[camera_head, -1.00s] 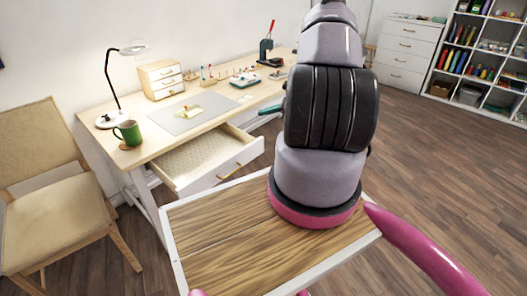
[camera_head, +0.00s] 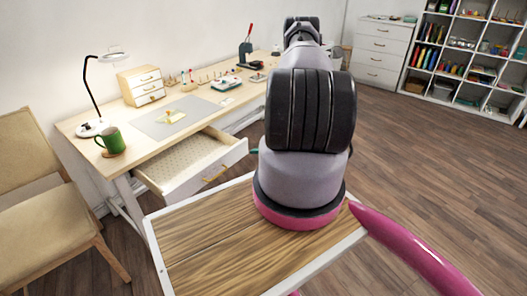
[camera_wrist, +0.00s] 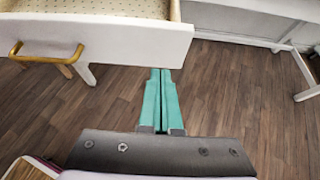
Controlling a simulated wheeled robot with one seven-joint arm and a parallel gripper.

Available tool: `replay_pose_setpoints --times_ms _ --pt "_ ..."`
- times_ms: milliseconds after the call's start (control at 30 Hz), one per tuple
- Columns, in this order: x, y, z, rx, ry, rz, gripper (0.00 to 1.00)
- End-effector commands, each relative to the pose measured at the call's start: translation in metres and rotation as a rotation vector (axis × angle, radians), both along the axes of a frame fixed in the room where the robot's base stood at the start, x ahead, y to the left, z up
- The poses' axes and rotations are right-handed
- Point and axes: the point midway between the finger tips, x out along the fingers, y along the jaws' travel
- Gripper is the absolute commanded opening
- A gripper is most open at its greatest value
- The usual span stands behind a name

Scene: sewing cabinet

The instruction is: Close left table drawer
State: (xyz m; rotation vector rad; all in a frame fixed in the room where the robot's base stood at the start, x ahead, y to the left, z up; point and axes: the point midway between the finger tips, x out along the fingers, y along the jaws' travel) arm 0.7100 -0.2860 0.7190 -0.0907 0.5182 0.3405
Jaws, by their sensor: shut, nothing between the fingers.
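The left table drawer (camera_head: 214,171) is white with a brass handle and a dotted lining. It is pulled out from under the left part of the light wood table (camera_head: 97,118), and its inside looks empty. In the wrist view the drawer front (camera_wrist: 120,42) fills the upper left, with its brass handle at the far left. My gripper (camera_wrist: 162,74) has teal fingers pressed together with nothing between them. Their tips appear just below the drawer front, near its right end; I cannot tell whether they touch it. In the head view my arm hides most of the gripper.
A green mug (camera_head: 109,140), a lamp (camera_head: 92,127), a small drawer box (camera_head: 141,86) and sewing items stand on the table. A wooden chair (camera_head: 42,215) is at the left. Table legs show in the wrist view. The floor to the right is clear.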

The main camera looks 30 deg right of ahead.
Motion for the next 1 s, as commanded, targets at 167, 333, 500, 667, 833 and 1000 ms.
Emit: replay_pose_setpoints --times_ms 167,333,500,667,833,1000 --pt "0.028 0.01 -0.005 -0.001 -0.002 0.001 0.0" --pt "0.043 0.015 -0.005 -0.001 0.0 0.0 0.0" --pt "0.046 0.016 -0.005 0.0 0.001 0.0 0.0" --pt "0.046 0.016 -0.005 0.0 0.001 0.0 0.0" --pt "0.048 0.017 -0.005 -0.001 0.0 0.0 0.0" --pt "0.065 0.024 -0.004 -0.001 -0.003 0.002 0.0"
